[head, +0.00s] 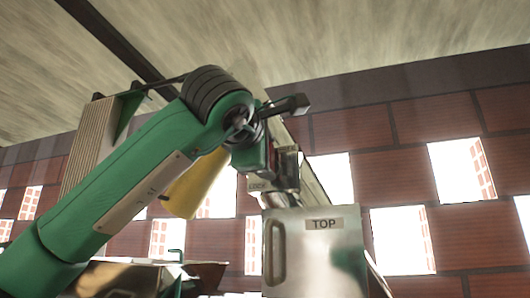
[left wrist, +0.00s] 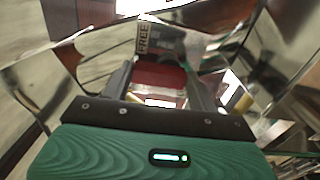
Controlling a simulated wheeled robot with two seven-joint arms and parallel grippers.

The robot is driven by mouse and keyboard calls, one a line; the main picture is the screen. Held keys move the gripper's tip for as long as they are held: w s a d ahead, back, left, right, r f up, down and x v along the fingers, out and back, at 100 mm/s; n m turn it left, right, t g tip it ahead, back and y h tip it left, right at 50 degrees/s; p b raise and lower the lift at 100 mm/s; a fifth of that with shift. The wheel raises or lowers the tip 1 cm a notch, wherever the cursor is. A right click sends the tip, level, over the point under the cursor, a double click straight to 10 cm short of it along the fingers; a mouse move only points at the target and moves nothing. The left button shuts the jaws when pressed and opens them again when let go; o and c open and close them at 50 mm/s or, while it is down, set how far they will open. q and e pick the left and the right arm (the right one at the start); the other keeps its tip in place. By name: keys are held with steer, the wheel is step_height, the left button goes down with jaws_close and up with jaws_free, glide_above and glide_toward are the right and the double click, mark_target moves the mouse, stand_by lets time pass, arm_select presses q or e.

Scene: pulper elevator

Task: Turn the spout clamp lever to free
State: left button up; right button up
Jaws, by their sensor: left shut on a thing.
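The spout clamp lever shows as a red grip (left wrist: 160,78) between the fingers of my left gripper (left wrist: 160,88) in the left wrist view. The gripper is shut on it. A FREE label (left wrist: 144,38) stands just beyond the grip. In the head view my left gripper (head: 268,158) is at the clamp, mostly hidden by my green wrist. There the FREE label (head: 287,149) is at upper right of the gripper and the LOCK label (head: 257,186) is just below it. The lever's exact angle is hard to tell. My right gripper is not in view.
A metal box marked TOP (head: 340,250), with a handle on its left side, stands below the clamp. A yellow cone-like part (head: 194,186) is behind my left arm. Shiny metal parts (head: 135,278) lie low at left. A brick wall (head: 350,128) with bright openings is behind.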

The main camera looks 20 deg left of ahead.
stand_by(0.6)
arm_select(q)
steer(key=o, duration=1)
steer(key=s+b, duration=0.3)
steer(key=s, duration=0.4)
steer(key=s+b, duration=0.3)
steer(key=s, duration=0.3)
steer(key=shift+s+a, duration=0.2)
steer(key=shift+s, duration=0.2)
